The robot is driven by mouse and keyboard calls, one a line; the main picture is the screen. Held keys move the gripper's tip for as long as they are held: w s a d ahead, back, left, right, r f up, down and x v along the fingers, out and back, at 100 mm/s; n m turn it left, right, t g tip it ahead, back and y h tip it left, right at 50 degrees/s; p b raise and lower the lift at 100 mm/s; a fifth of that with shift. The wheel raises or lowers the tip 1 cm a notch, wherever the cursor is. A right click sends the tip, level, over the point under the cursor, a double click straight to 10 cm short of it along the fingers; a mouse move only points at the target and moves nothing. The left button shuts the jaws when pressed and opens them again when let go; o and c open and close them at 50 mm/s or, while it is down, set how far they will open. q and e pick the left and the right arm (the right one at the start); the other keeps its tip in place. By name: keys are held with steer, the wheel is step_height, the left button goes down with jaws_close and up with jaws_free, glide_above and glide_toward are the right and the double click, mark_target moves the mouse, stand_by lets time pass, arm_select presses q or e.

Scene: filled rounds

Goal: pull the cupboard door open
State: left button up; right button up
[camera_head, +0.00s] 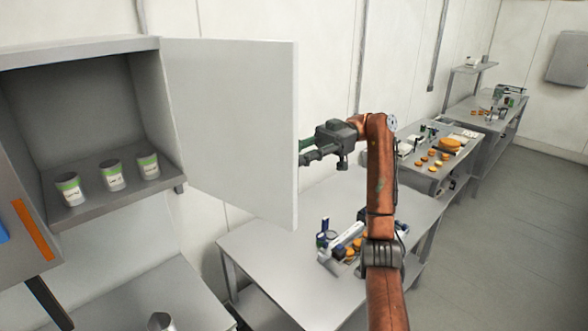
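The cupboard (147,44) is at the upper left, and its white door (235,125) is swung wide open to the right. Three white cups with green bands stand inside: left (70,190), middle (113,176) and right (148,167). My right gripper (303,151) is at the free edge of the door, on its right side. Its two fingers show one above the other, but their tips are at or behind the door edge, so I cannot tell whether they hold anything. No door handle is visible. My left gripper is not in view.
A grey panel (18,255) with an orange strip and a blue patch is at the far left. A steel table (270,250) below the door bears tools and orange round items. More benches (420,180) line the wall behind. Open floor (510,240) lies to the right.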

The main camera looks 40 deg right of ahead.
mark_target(294, 131)
step_height(294, 131, up, 6)
steer(key=shift+r, duration=0.1)
stand_by(0.8)
